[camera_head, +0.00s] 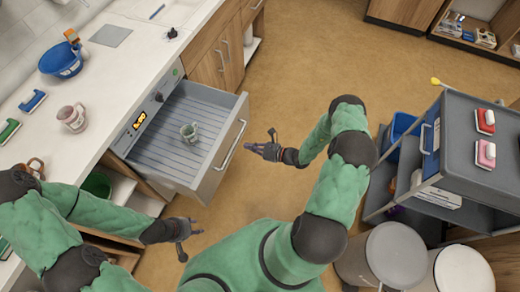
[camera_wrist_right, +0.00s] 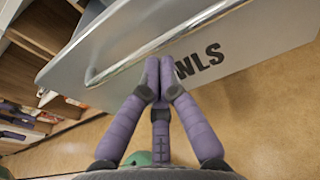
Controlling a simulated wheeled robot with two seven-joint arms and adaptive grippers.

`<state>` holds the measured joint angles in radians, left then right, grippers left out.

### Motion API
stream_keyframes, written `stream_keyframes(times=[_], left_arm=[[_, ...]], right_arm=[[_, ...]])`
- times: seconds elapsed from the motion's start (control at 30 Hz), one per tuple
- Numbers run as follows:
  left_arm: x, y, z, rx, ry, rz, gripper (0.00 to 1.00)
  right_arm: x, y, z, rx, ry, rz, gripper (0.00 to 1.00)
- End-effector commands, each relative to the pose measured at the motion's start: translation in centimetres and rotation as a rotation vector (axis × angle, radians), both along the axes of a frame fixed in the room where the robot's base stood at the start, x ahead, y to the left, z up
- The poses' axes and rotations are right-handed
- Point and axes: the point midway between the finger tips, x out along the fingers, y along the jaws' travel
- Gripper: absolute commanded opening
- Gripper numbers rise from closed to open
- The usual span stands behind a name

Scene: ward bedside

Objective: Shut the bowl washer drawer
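The bowl washer drawer (camera_head: 215,168) is pulled out from the counter front, with a grey ribbed tray inside. A small greenish mug (camera_head: 189,132) stands in it. The drawer's bar handle (camera_head: 232,146) runs along its front panel; the handle also shows in the right wrist view (camera_wrist_right: 185,38), above the partly covered lettering "WLS". My right gripper (camera_head: 254,148) is in front of the drawer front, its fingers together and empty, pointing at the panel near the handle; contact cannot be told. My left gripper (camera_head: 197,235) hangs below the drawer's near corner, apart from it; its finger opening is unclear.
The white counter (camera_head: 112,75) holds a blue bowl (camera_head: 62,62), a pinkish mug (camera_head: 72,118) and brushes. A grey cart (camera_head: 460,150) stands at the right, with bins (camera_head: 397,255) in front of it. The floor beyond the drawer is clear.

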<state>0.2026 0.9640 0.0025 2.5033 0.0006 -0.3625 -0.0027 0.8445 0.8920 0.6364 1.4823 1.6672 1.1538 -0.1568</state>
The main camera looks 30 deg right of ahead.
Motion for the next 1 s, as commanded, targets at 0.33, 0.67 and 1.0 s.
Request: stream_keyframes(times=[0.33,0.67,1.0], left_arm=[[0.0,0.0,-0.6,0.0,0.0,0.0,0.4],[0.0,0.0,-0.6,0.0,0.0,0.0,0.4],[0.0,0.0,-0.9,0.0,0.0,0.0,0.4]], right_arm=[[2.4,1.9,-0.6,0.0,0.0,0.001,0.0],[2.4,1.9,-0.6,0.0,0.0,0.0,0.0],[3.7,3.0,-0.6,0.0,-0.002,0.003,0.0]])
